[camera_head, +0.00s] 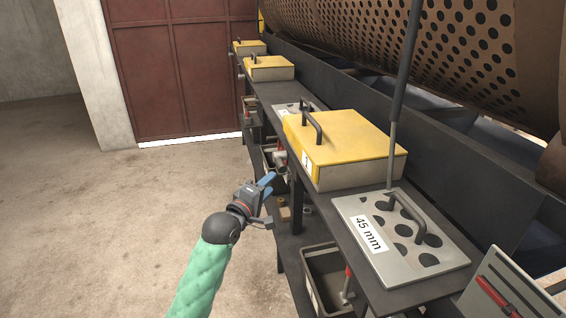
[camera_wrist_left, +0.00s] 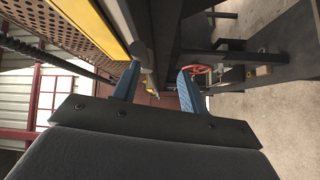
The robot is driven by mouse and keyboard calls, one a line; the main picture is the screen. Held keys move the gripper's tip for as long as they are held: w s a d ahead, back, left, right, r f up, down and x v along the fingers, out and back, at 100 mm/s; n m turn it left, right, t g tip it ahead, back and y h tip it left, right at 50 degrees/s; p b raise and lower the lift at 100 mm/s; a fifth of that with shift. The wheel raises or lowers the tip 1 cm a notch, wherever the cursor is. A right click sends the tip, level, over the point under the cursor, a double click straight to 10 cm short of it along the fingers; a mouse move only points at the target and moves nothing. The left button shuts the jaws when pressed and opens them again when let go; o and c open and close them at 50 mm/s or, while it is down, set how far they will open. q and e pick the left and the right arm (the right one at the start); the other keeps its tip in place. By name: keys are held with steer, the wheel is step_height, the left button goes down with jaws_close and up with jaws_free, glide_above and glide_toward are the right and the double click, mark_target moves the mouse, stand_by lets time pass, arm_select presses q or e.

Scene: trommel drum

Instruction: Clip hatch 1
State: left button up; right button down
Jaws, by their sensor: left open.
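Hatch 1 (camera_head: 345,138) is the large yellow-lidded box with a dark handle and a white label reading 1, on the dark bench in the head view. Its lid lies down on the box. A small metal and red fitting (camera_head: 279,158), perhaps its clip, sits at its front left side. My left gripper (camera_head: 270,182) has blue fingers and is open and empty, just in front of the bench edge, below and left of this fitting. In the left wrist view, the spread fingers (camera_wrist_left: 158,72) point along the bench side, with a yellow edge (camera_wrist_left: 98,22) at upper left. My right gripper is out of view.
A grey perforated plate (camera_head: 400,238) marked 45 mm lies on the bench nearer me. Smaller yellow hatches (camera_head: 269,68) stand farther along. A bin (camera_head: 325,275) sits below the bench. The perforated drum (camera_head: 440,45) is behind. The floor at left is clear.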

mark_target(278, 164)
arm_select(q)
steer(key=w+d+r+n+p, duration=0.1)
steer(key=w+r+n+p, duration=0.1)
steer(key=w, duration=0.1)
steer(key=w+d+r+n+t+p, duration=0.1)
steer(key=w+n, duration=0.1)
steer(key=shift+w+d+r, duration=0.1)
steer(key=shift+w+d, duration=0.15)
steer(key=shift+d, duration=0.1)
steer(key=shift+w+d, duration=0.25)
steer(key=shift+w, duration=0.3)
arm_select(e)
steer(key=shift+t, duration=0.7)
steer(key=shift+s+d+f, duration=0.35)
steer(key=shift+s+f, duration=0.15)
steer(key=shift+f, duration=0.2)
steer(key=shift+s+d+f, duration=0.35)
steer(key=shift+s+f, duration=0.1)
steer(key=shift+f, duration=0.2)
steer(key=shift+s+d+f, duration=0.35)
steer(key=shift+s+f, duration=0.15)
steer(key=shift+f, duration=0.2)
arm_select(q)
jaws_close()
steer(key=shift+p, duration=0.3)
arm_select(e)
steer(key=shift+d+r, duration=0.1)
